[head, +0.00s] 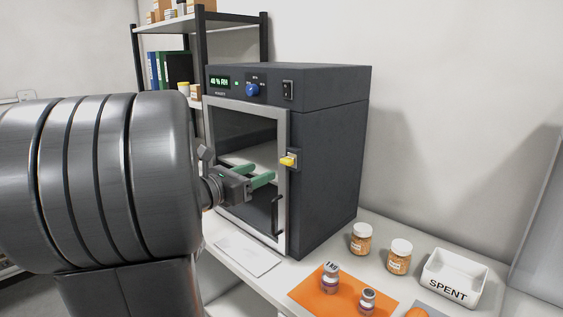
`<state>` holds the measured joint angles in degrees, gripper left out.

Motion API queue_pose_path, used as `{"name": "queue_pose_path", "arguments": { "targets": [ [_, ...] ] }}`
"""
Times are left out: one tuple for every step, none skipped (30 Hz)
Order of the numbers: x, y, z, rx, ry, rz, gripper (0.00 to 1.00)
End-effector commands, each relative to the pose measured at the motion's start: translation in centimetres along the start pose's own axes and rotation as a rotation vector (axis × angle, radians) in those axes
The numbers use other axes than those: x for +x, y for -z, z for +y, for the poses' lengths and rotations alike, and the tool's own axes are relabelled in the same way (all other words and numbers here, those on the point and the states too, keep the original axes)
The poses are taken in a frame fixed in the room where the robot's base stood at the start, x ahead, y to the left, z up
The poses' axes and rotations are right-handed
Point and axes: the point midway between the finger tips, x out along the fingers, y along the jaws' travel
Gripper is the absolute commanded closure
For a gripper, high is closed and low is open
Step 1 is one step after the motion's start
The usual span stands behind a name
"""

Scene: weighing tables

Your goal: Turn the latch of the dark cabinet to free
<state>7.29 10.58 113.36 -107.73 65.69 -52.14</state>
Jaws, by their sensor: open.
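The dark cabinet (335,150) stands on the white table with its light-framed glass door (283,135) closed against its front. The yellow latch (288,161) sits at the right edge of the door, above the black door handle (277,214). My gripper (268,175) is in front of the door, a little left of and below the latch. Its green fingers are apart with nothing seen between them. I cannot tell from this view whether a finger touches the door or the latch.
A blue knob (253,90) and a black switch (288,90) are on the cabinet's top panel. Two jars (361,238) and a white SPENT tray (451,279) stand to the right. An orange mat (305,292) with small vials lies in front. A shelf (200,60) stands behind.

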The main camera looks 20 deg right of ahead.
Motion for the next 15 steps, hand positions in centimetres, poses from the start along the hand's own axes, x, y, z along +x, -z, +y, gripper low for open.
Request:
{"name": "queue_pose_path", "arguments": {
  "targets": [
    [0.9,0.0,-0.1,-0.002,0.005,0.001,0.47],
    [1.4,0.0,-0.2,-0.002,0.005,0.002,0.47],
    [2.1,0.0,-0.1,-0.002,0.005,0.0,0.47],
    [2.6,0.0,-0.1,-0.002,0.005,0.001,0.47],
    [3.1,0.0,-0.1,-0.002,0.005,0.001,0.47],
    [3.8,0.0,-0.1,-0.002,0.005,0.001,0.47],
    [4.3,0.0,-0.2,-0.002,0.004,0.002,0.47],
    [4.8,0.0,-0.1,-0.001,0.005,0.001,0.47],
    [5.5,-0.1,-0.1,-0.002,0.004,0.0,0.47],
    [5.9,0.0,-0.1,-0.003,0.004,0.001,0.47],
    [6.4,0.0,-0.1,-0.002,0.005,0.001,0.47],
    [6.9,0.0,-0.1,-0.002,0.003,0.001,0.47],
    [7.3,0.0,-0.1,-0.001,0.003,0.001,0.47],
    [7.7,0.0,-0.1,-0.001,0.003,0.001,0.47],
    [8.1,0.0,-0.1,-0.002,0.002,0.001,0.47]
  ]
}}
